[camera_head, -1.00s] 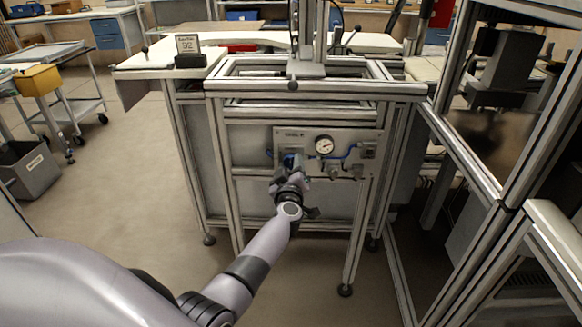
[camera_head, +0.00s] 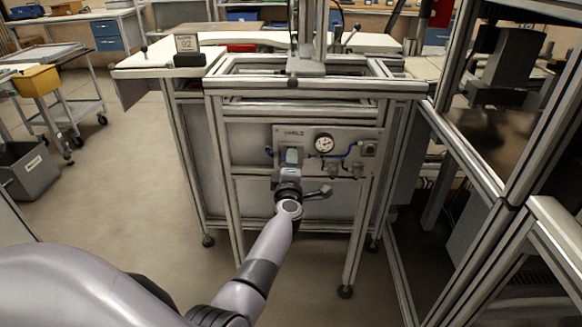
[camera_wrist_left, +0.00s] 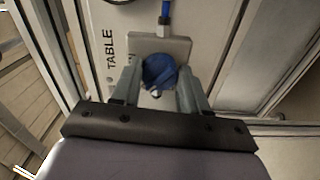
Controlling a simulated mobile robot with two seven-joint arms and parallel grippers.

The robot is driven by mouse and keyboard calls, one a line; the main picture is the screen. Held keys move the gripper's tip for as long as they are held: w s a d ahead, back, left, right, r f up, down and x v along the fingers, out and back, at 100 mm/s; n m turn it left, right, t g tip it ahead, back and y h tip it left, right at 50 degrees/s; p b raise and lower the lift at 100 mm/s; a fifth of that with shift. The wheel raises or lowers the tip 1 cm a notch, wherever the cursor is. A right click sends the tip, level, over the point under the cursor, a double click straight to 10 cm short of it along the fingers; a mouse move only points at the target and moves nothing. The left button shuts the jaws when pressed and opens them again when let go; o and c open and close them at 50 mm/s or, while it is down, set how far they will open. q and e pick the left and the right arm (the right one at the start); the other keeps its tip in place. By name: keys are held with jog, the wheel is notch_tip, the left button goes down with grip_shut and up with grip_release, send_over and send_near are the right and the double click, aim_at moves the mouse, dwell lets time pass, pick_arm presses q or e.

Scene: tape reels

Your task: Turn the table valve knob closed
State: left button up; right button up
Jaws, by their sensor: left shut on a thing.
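The table valve knob (camera_wrist_left: 159,72) is blue and round. In the left wrist view it sits on a grey square block on the panel, beside the printed word TABLE. My left gripper (camera_wrist_left: 158,88) has a finger on each side of the knob and is shut on it. In the head view my left gripper (camera_head: 290,160) reaches the left part of the grey panel (camera_head: 312,133) and hides the knob there. My right gripper is not in view.
A round gauge (camera_head: 324,143) and a blue hose (camera_head: 350,153) are right of my gripper on the panel. The aluminium frame (camera_head: 233,190) surrounds the panel. A second frame (camera_head: 470,150) stands close on the right.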

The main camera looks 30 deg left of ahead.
pick_arm(q)
jog(key=shift+n+b, duration=0.9)
jog(key=shift+n, duration=2.9)
jog(key=o, duration=1.1)
jog(key=shift+c, duration=0.2)
jog(key=shift+s+d, duration=0.1)
jog(key=shift+s, duration=0.05)
